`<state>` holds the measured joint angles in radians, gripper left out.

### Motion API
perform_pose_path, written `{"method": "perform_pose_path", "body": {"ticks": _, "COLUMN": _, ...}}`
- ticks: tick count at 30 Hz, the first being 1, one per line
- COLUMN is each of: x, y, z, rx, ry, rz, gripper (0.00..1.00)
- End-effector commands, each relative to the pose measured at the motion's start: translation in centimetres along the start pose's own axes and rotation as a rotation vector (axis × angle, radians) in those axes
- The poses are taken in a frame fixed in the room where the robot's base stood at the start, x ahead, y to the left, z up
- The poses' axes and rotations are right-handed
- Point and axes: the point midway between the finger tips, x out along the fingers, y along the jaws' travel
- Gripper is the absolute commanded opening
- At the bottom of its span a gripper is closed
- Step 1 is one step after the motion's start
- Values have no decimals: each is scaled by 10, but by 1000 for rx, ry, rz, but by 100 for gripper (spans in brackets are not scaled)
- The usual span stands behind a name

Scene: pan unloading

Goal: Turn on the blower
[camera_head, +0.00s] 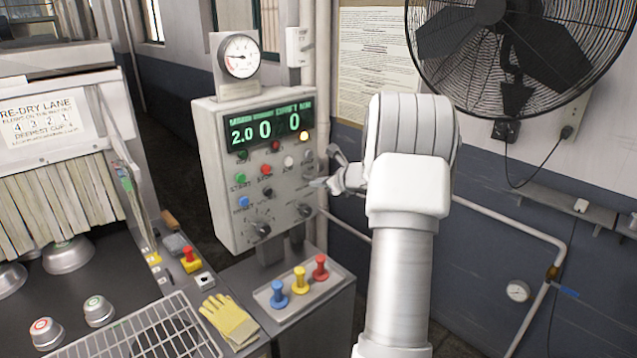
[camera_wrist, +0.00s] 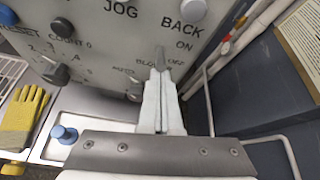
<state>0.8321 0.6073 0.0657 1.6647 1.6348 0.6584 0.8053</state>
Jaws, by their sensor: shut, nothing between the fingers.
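A grey control panel (camera_head: 222,200) with a green lit display stands left of my arm. In the wrist view, a small grey blower switch (camera_wrist: 160,56) sits on the panel (camera_wrist: 105,40) beside the letters ON and OFF. Part of the word "BLOWER" is hidden by my gripper. My gripper (camera_wrist: 160,74) is shut and empty, with its tips right at the switch's lower end. I cannot tell whether they touch or which way the switch is set. In the head view my gripper (camera_head: 322,182) is at the panel's right edge.
Knobs and coloured buttons surround the switch, with a BACK button (camera_wrist: 193,11) above it. Blue, yellow and red plungers (camera_head: 320,267) stand in a tray below, beside a yellow glove (camera_head: 230,320). A large fan (camera_head: 505,55) hangs on the wall at right.

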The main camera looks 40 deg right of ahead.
Motion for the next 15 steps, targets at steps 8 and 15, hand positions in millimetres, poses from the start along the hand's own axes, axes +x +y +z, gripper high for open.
{"method": "perform_pose_path", "body": {"ticks": 8, "x": -5, "y": -2, "z": 10, "rx": 1, "ry": -1, "rz": 0, "gripper": 0}}
{"method": "perform_pose_path", "body": {"ticks": 15, "x": -8, "y": -4, "z": 18, "rx": -1, "ry": -7, "rz": -1, "gripper": 0}}
